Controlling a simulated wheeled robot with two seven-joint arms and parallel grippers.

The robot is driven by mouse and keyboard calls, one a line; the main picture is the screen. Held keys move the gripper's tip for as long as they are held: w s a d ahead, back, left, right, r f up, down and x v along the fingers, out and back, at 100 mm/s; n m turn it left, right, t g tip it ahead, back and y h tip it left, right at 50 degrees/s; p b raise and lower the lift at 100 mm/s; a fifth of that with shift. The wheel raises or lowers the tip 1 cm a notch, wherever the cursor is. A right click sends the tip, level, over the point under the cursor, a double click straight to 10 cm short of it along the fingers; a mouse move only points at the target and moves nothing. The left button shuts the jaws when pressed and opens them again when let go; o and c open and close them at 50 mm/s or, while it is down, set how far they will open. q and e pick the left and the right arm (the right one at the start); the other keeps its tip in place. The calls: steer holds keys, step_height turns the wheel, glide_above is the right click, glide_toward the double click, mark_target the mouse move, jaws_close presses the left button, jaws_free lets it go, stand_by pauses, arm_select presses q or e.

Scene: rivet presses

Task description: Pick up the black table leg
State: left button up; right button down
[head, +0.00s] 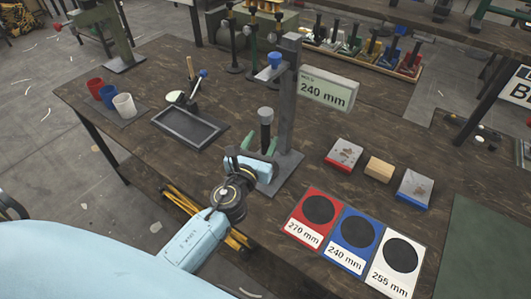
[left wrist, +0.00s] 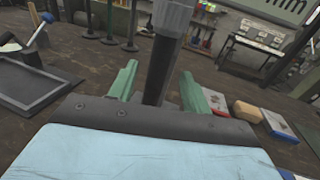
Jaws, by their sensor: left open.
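A black table leg (head: 265,135) with a grey cap stands upright at the press (head: 286,110), in front of its grey column. It also shows in the left wrist view (left wrist: 161,68), rising between the two green fingers. My left gripper (head: 260,152) is open, with one finger on each side of the leg. In the left wrist view a gap shows between the leg and each finger. The leg's lower end is hidden behind my gripper body. My right gripper is not in view.
Red, blue and white mats (head: 334,258) lie front right, with several blocks (head: 380,169) behind. A dark tray (head: 190,129) and cups (head: 124,105) are left. Other dark posts (head: 252,55) stand behind.

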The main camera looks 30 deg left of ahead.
mark_target(264, 136)
arm_select(q)
steer(key=w, duration=0.4)
steer(key=shift+a, duration=0.3)
steer(key=shift+s, duration=0.1)
jaws_close()
steer(key=shift+r, duration=0.1)
